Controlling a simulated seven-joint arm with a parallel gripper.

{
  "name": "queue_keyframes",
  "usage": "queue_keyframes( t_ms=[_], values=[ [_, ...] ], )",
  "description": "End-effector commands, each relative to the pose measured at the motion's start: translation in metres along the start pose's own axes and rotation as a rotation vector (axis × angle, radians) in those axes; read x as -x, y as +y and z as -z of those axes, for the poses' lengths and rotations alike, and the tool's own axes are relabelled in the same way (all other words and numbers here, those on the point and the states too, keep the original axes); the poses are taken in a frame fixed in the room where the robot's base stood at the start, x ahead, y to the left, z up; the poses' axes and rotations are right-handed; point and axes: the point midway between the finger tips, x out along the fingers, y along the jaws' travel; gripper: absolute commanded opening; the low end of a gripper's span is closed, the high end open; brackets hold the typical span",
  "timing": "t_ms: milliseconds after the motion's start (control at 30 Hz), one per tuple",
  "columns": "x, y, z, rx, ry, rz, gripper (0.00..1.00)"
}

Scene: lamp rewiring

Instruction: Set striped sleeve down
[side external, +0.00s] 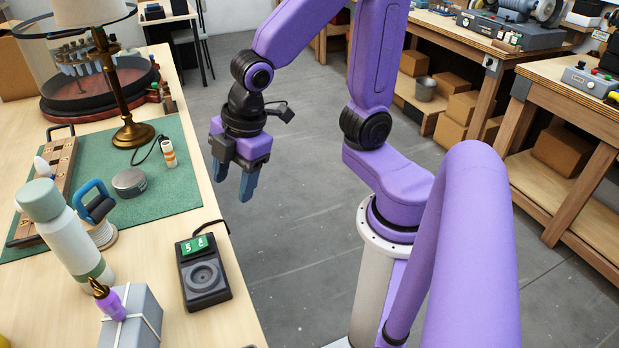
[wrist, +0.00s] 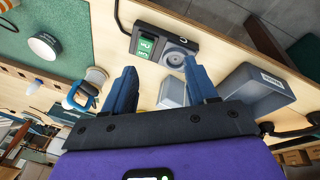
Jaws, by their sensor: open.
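The striped sleeve (side external: 168,153), white with orange bands, stands upright on the green mat (side external: 185,190), near its right edge. A dark cord from the lamp curves down just left of it. My gripper (side external: 234,180) is open and empty, apart from the sleeve, to its right and beyond the table edge in the side view. In the wrist view my gripper's two blue fingers (wrist: 158,68) are spread with nothing held between them.
A brass lamp (side external: 134,133) and a round grey tin (side external: 129,182) stand near the sleeve.

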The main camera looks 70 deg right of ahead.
Motion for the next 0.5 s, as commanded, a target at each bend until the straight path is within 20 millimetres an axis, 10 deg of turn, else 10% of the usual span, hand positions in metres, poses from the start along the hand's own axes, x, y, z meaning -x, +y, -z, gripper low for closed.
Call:
queue_keyframes(
  t_ms=[200,500],
  values=[
    [0.022,-0.07,-0.044,-0.139,-0.088,0.121,0.57],
    [0.033,-0.106,-0.072,-0.213,-0.159,0.18,0.57]
  ],
)
